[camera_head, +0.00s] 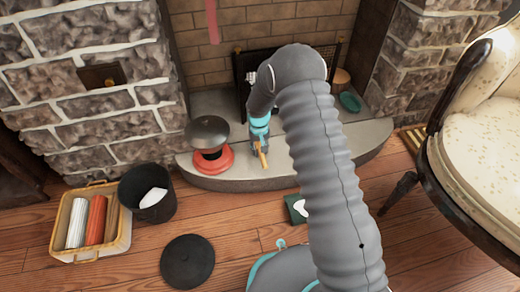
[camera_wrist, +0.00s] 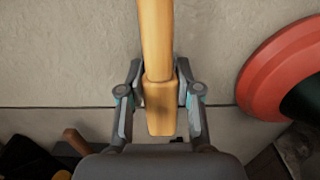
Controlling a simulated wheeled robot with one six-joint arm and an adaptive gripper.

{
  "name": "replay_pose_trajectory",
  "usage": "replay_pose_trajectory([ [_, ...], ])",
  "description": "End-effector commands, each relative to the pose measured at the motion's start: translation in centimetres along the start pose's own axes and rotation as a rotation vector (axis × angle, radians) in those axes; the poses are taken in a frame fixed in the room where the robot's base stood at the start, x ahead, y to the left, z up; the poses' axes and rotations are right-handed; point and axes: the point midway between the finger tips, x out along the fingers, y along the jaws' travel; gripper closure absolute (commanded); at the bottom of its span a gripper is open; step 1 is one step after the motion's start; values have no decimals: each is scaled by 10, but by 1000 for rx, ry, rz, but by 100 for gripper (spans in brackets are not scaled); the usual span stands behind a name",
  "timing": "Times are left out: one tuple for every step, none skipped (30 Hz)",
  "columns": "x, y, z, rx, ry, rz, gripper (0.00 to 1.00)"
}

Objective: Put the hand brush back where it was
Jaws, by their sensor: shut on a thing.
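The hand brush shows as a light wooden handle (camera_wrist: 157,45) in the wrist view. It runs from the top edge down between the fingers to a thicker squared end. My gripper (camera_wrist: 159,92) is shut on this handle, one finger on each side. In the head view my gripper (camera_head: 259,137) is over the pale stone hearth (camera_head: 360,142), with the handle (camera_head: 262,155) showing just below it. No bristles are visible in either view. I cannot tell whether the brush touches the hearth.
A black fire screen (camera_head: 242,75) and green dish (camera_head: 350,102) are behind. A black bucket (camera_head: 147,207), crate (camera_head: 66,254) and black disc (camera_head: 187,261) are on the floor. An armchair (camera_head: 485,150) is right.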

Motion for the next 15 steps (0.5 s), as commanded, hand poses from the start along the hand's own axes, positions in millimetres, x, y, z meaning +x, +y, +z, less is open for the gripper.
replay_pose_trajectory([
  [0, 0, -1, 0, 2, 0, 94],
  [-1, 0, -1, 0, 3, 0, 94],
  [-1, 0, -1, 0, 3, 0, 94],
  [-1, 0, -1, 0, 3, 0, 94],
  [-1, 0, -1, 0, 3, 0, 94],
  [-1, 0, -1, 0, 3, 0, 94],
  [0, 0, -1, 0, 2, 0, 94],
  [1, 0, -1, 0, 2, 0, 94],
  [2, 0, -1, -1, 2, 0, 94],
  [3, 0, -1, -1, 2, 0, 94],
  [3, 0, -1, -1, 2, 0, 64],
  [2, 0, -1, -1, 2, 0, 54],
  [2, 0, -1, -1, 2, 0, 46],
  [2, 0, -1, -1, 2, 0, 41],
  [2, 0, -1, -1, 2, 0, 41],
])
